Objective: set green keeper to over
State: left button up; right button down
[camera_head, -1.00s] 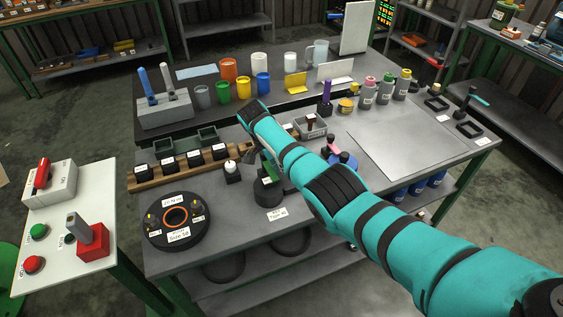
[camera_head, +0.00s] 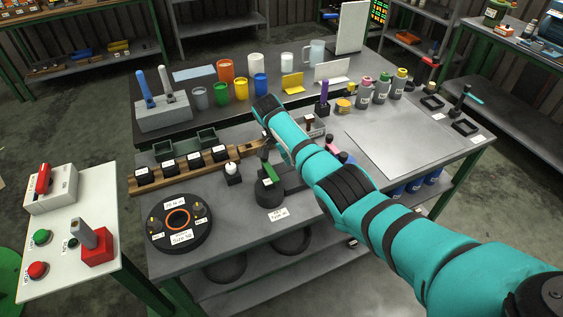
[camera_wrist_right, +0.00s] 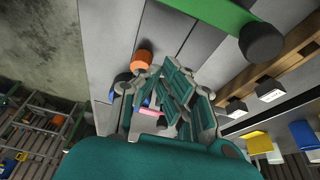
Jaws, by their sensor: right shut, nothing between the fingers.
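The green keeper (camera_head: 271,174) is a short green bar on top of a black round base (camera_head: 269,194), near the front middle of the table. In the right wrist view the green keeper (camera_wrist_right: 218,14) crosses the top of the picture, with a dark knob at its lower right end. My right gripper (camera_head: 268,145) is just behind the keeper, by the end of the wooden rack, partly hidden by its own arm. In the wrist view my right gripper (camera_wrist_right: 165,105) is shut and empty, apart from the green bar. My left gripper is not in view.
The wooden rack (camera_head: 134,184) with black labelled blocks lies left of the gripper. A black disc with an orange ring (camera_head: 178,221) sits at the front left. A small black holder with a white top (camera_head: 232,173) stands left of the keeper. A grey plate (camera_head: 400,140) lies right, beyond my arm.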

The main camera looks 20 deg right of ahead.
jog(key=b+v, duration=0.1)
jog(key=v, duration=0.7)
jog(key=shift+a+r+b, duration=0.15)
jog(key=shift+a+b, duration=0.1)
jog(key=shift+b, duration=0.05)
